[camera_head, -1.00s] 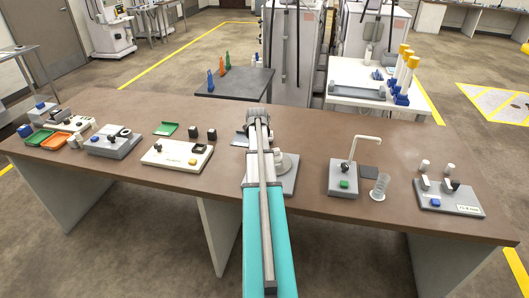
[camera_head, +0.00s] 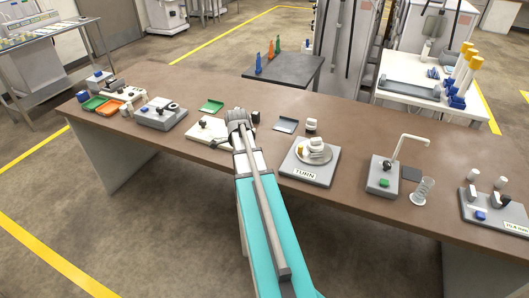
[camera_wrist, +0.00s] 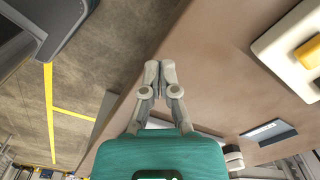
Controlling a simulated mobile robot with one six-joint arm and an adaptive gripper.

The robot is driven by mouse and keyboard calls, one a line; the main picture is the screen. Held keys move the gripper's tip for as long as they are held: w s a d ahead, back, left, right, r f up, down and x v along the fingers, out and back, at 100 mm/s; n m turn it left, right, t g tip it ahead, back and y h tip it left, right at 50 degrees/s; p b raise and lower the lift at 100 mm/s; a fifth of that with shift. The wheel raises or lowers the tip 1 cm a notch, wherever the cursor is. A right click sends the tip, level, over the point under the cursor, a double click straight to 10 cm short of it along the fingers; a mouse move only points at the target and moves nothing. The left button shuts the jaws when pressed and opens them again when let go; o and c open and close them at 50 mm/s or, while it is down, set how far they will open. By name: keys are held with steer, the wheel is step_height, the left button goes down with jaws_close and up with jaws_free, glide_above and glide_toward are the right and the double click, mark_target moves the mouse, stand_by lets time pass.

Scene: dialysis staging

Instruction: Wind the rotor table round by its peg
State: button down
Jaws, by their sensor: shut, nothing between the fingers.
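The rotor table is a round pale disc (camera_head: 314,153) on a grey base (camera_head: 311,175) labelled TURN, on the brown bench right of my arm in the head view. White pieces stand on the disc; a white knob (camera_head: 311,124) shows at its back. I cannot tell which piece is the peg. My gripper (camera_wrist: 160,66) is shut and empty in the wrist view, near the bench edge. In the head view its fingers are hidden behind my wrist, left of the rotor table and apart from it.
A grey tray (camera_head: 286,125) lies between my wrist and the rotor. A tap unit (camera_head: 382,178) stands to the right.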

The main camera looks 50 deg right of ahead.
steer(key=s+a+n, duration=0.2)
steer(key=a+n, duration=1)
steer(key=a, duration=0.5)
steer(key=s+a+n, duration=0.2)
steer(key=a+n, duration=1.1)
steer(key=a, duration=0.4)
steer(key=shift+s, duration=0.2)
